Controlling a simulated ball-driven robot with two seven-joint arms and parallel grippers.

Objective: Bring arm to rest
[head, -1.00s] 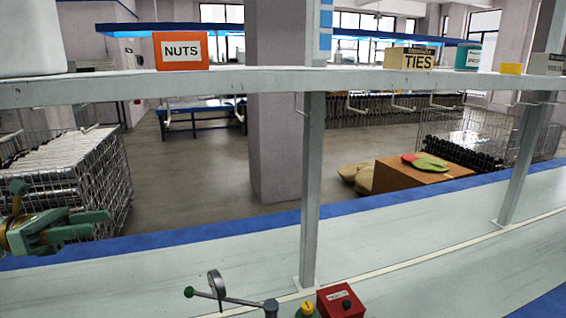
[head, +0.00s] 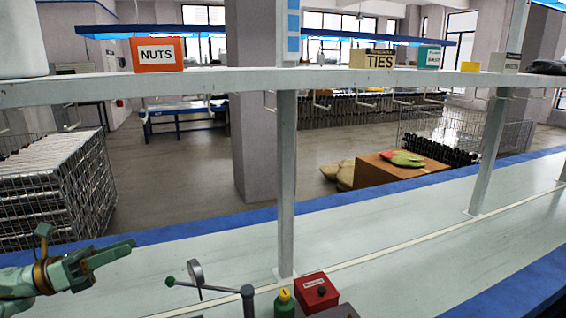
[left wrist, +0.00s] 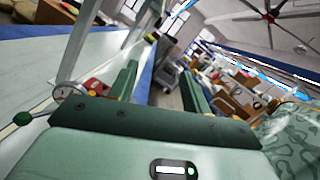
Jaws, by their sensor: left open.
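My left gripper (head: 105,252) is green and comes in at the lower left of the head view, above the near workbench (head: 400,225). It points to the right. In the left wrist view its two fingers (left wrist: 160,85) stand apart with nothing between them. Part of my left arm is cut off at the picture edge. My right gripper is not in view.
A gauge on a stand (head: 196,275), a green-and-yellow item (head: 284,303) and a red box (head: 317,290) stand on the bench. A shelf post (head: 286,190) rises behind them. An orange NUTS bin (head: 157,54) and a TIES box (head: 372,60) sit on the shelf.

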